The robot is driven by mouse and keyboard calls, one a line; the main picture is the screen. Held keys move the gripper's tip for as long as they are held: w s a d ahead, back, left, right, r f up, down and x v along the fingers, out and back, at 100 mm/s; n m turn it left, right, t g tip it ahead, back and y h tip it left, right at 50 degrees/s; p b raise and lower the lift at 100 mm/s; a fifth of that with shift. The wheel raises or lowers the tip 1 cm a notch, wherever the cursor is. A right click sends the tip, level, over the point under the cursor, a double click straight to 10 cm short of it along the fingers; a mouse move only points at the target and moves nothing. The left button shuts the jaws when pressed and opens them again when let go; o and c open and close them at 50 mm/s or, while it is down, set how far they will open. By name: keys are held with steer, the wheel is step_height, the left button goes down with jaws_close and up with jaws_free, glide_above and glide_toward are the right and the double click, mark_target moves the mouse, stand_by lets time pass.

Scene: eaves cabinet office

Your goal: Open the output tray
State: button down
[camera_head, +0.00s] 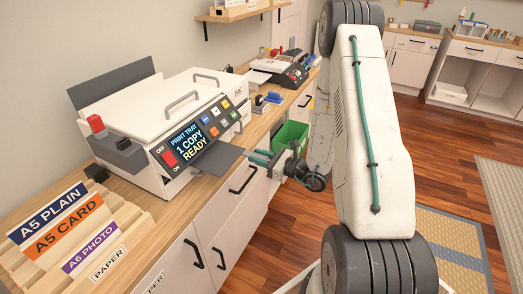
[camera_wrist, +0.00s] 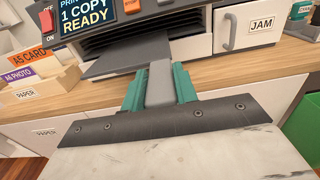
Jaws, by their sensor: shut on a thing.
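The printer (camera_head: 165,120) is a white box on the wooden counter, with a screen reading "PRINT TRAY 1 COPY READY". Its output tray (camera_head: 216,158) is a flat dark grey plate sticking out of the front, low down. The tray also shows in the wrist view (camera_wrist: 122,58), with dark slots above it. My gripper (camera_head: 262,157) is at the tray's outer edge. In the wrist view its teal fingers (camera_wrist: 160,88) are shut on a light grey tab (camera_wrist: 160,75) at the tray's front. The fingers partly hide the tab's sides.
A slotted wooden rack (camera_head: 75,235) with paper labels stands at the near left of the counter. A door marked "JAM" (camera_wrist: 240,25) is right of the tray. Cabinet drawers with black handles lie below. A green bin (camera_head: 290,138) stands beyond my gripper.

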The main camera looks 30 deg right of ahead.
steer(key=shift+s+d, duration=0.1)
steer(key=c, duration=1.1)
jaws_free()
steer(key=v, duration=0.7)
steer(key=shift+s+d, duration=0.15)
steer(key=shift+s, duration=0.2)
